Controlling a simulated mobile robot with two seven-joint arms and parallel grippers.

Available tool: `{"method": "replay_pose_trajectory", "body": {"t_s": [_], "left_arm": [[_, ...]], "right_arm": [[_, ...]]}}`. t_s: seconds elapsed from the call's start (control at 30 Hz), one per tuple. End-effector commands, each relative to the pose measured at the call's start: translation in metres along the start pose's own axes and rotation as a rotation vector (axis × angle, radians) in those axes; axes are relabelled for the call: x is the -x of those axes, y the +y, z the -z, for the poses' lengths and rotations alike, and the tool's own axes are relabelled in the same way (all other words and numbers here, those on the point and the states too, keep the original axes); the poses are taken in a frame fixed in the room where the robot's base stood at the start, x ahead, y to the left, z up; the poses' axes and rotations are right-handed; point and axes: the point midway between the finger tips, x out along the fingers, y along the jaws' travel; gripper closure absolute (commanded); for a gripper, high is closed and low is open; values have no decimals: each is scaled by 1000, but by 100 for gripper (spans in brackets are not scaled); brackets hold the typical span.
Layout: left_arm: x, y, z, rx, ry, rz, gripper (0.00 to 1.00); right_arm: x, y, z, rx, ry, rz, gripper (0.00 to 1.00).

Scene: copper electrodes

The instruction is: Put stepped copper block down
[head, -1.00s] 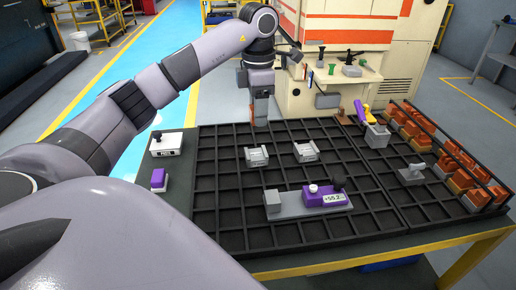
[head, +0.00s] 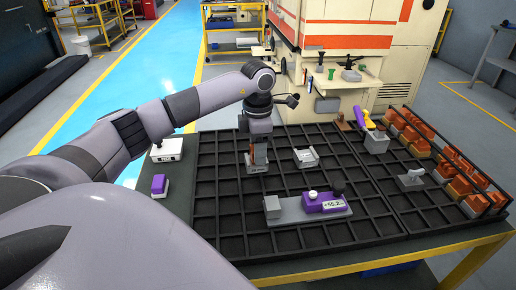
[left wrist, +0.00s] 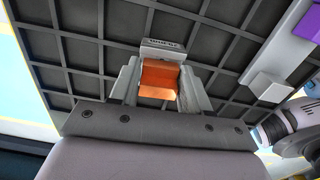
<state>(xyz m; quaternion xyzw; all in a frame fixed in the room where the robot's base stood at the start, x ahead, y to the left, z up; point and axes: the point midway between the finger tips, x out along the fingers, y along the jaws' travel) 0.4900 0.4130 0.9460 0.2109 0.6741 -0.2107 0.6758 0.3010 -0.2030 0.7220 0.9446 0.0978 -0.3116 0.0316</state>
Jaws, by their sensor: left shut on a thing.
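My left gripper (head: 258,160) is low over the black gridded table top, at the left grey holder (head: 256,168). It is shut on the stepped copper block (left wrist: 160,78). In the left wrist view, the orange block sits between the two grey fingers, with the labelled grey holder (left wrist: 163,48) right beyond it. The fingers and arm partly hide the block and the holder in the head view. I cannot tell whether the block rests in the holder. My right gripper is not in view.
A second grey holder (head: 306,157) stands empty to the right. In front is a grey gauge base (head: 290,212) with a purple display unit (head: 325,203). A rack (head: 455,152) of several copper pieces lines the right side. A white box (head: 167,150) and purple block (head: 159,185) sit left.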

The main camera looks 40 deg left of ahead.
Motion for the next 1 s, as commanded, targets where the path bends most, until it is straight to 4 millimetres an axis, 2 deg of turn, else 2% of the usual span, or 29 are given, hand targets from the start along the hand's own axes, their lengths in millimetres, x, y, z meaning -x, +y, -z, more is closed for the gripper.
{"method": "replay_pose_trajectory", "body": {"t_s": [0.3, 0.47, 0.5, 0.57, 1.0], "left_arm": [[-16, -2, 1, -2, 10, 6, 100], [-18, -2, 0, -2, 9, 6, 100], [-19, -3, 1, -2, 11, 7, 44], [-19, -3, 0, -3, 10, 8, 28], [-16, -1, 0, -1, 6, 4, 28]], "right_arm": [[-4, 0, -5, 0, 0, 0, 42], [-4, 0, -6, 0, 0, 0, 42], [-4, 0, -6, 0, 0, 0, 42], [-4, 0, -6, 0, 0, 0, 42], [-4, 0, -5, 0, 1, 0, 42]]}}
